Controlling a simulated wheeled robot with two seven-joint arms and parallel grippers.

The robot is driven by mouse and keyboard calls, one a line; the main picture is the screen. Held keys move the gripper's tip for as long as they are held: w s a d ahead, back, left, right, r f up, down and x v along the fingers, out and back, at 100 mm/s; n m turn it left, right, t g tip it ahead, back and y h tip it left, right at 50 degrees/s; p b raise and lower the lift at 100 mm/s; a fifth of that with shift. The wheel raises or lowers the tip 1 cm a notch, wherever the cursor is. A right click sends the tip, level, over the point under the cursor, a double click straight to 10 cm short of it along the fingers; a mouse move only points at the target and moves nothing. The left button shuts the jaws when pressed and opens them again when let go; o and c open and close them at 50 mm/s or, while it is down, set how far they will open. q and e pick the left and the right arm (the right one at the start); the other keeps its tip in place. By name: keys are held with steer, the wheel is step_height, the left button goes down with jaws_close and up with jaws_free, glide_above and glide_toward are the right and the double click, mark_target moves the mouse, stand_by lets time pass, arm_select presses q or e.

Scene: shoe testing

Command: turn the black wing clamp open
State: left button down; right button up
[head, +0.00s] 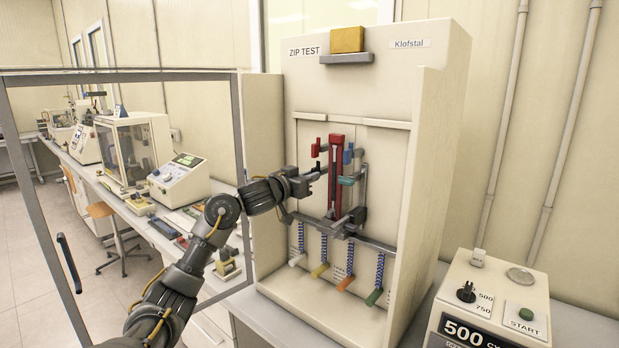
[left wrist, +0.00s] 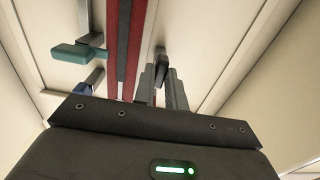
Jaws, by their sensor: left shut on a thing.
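The black wing clamp (left wrist: 160,62) shows in the left wrist view as a small dark piece between the fingertips of my left gripper (left wrist: 161,82). In the head view my left gripper (head: 318,173) reaches in from the left to the left side of the red upright bar (head: 335,178) in the ZIP TEST machine. It is shut on the black clamp, which is mostly hidden by the fingers there. I cannot tell the clamp's turn angle. My right gripper is not in view.
A red clamp (head: 316,148), a blue clamp (head: 347,156) and a teal clamp (head: 346,180) sit close by. Below hang several springs with coloured ends, such as the orange one (head: 345,283). A glazed door frame (head: 243,130) stands left. A control box (head: 490,305) is front right.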

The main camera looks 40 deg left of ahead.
arm_select(q)
steer(key=c, duration=1.4)
jaws_free()
steer(key=shift+c, duration=0.2)
steer(key=s+b, duration=0.3)
steer(key=s, duration=0.7)
steer(key=shift+s, duration=0.4)
steer(key=shift+d, duration=0.1)
